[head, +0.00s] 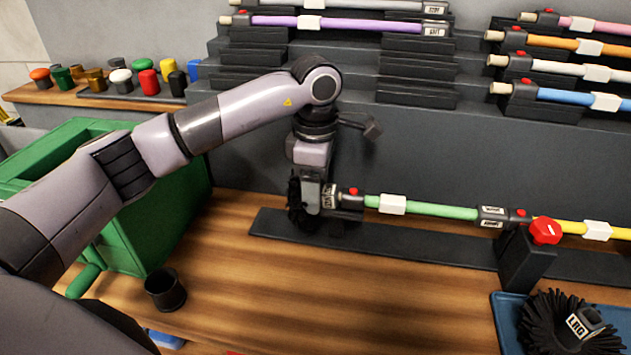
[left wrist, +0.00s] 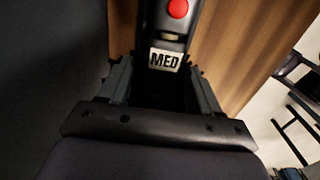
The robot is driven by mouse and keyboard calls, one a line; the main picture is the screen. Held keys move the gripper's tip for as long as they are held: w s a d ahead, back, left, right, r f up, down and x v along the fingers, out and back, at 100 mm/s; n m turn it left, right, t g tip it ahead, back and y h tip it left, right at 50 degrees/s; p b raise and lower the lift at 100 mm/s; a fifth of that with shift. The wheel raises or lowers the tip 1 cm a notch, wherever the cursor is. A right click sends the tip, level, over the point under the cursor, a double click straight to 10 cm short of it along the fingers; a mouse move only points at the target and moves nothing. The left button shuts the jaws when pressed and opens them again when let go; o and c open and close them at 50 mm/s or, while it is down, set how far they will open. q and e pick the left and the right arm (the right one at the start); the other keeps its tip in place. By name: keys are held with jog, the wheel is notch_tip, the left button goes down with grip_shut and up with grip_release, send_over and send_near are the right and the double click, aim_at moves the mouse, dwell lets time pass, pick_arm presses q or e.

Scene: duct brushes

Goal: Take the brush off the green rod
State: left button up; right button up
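The green rod (head: 428,208) lies level along the front of the dark wall, with a white sleeve on it. At its left end is a dark coupling with a red button (head: 353,191), which also shows in the left wrist view (left wrist: 178,9). A black bristled brush (head: 294,192) sits at that end, partly hidden by my gripper. The label MED (left wrist: 164,60) shows on the grey collar there. My left gripper (head: 318,195) points down at this end. Its fingers stand either side of the collar, with dark gaps that look like clearance. My right gripper is out of view.
A yellow rod (head: 567,226) continues right, beside a black post with a red knob (head: 545,231). A blue tray (head: 506,325) holds a brush labelled LRG (head: 570,322). A green bin (head: 165,225) and black cup (head: 165,289) stand left.

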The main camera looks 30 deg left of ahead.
pick_arm(q)
jog(key=c, duration=0.7)
jog(key=o, duration=0.8)
